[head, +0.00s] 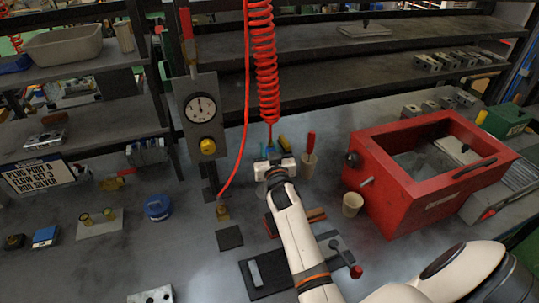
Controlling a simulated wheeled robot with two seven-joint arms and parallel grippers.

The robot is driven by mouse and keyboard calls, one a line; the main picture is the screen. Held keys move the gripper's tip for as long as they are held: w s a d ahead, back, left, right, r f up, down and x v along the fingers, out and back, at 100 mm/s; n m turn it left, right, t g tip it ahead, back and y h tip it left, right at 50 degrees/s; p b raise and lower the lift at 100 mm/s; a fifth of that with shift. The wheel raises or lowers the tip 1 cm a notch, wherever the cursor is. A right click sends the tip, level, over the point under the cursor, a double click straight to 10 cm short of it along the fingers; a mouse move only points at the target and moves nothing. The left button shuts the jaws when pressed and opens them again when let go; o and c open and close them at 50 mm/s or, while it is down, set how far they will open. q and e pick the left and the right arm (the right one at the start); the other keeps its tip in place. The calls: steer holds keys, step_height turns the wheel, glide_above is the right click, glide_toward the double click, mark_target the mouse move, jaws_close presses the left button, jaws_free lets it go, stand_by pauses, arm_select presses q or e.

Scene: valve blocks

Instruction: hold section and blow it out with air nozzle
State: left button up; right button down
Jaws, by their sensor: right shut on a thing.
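My right gripper (273,166) is out over the middle of the bench, at the lower end of a red coiled air hose (262,60). It is shut on what looks like the blue air nozzle (269,151) at the hose end; the gripper body hides most of it. A small grey metal piece (254,273) lies on a dark mat left of my right forearm. A silver block with holes (154,295) is cut off by the bottom edge. I cannot tell which of these is the section. My left gripper is out of view.
A red open-topped box (386,181) stands at right, a beige cup (352,204) beside it. A gauge panel (201,111) stands left of the hose. A red-knobbed lever (355,271) is right of my forearm.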

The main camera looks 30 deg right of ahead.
step_height(320, 180, up, 10)
steer(key=shift+f, duration=0.15)
stand_by(0.3)
